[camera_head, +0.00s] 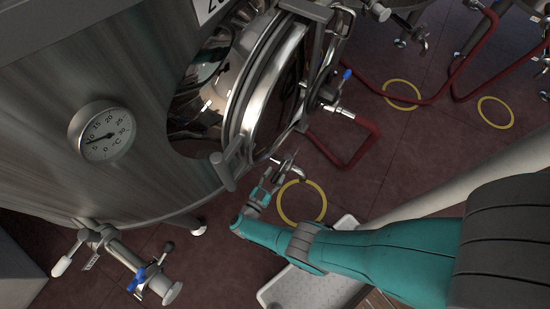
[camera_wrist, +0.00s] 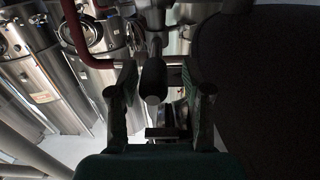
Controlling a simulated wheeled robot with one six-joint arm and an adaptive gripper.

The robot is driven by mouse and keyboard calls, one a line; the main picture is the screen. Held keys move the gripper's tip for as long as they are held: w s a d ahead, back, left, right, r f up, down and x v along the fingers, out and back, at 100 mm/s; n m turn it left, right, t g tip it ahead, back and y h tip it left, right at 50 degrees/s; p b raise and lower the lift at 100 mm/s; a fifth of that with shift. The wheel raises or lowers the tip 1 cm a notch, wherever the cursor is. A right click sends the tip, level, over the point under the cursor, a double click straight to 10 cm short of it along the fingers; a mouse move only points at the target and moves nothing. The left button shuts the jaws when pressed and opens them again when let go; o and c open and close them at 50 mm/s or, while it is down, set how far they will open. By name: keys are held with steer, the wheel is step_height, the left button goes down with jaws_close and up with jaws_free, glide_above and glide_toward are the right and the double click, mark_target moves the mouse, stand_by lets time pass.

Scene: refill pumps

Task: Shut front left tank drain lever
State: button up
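The large steel tank (camera_head: 60,170) fills the left of the head view. My gripper (camera_head: 262,190) is below the tank's round hatch, next to a small metal valve fitting (camera_head: 288,168) low on the tank's front. In the wrist view my gripper (camera_wrist: 158,98) is open, its two fingers well apart. A dark, rounded lever handle (camera_wrist: 153,80) lies between them, seen nearly end-on, with a gap on both sides. Whether it is touched further in is too dark to tell. The gripper partly hides the fitting in the head view.
The hatch (camera_head: 255,85) juts out above my gripper. Red hoses (camera_head: 350,150) and yellow floor rings (camera_head: 302,218) lie to the right.

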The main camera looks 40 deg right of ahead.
steer(key=shift+s, duration=0.15)
steer(key=v, duration=0.7)
steer(key=shift+a, duration=0.2)
steer(key=shift+a, duration=0.1)
stand_by(0.5)
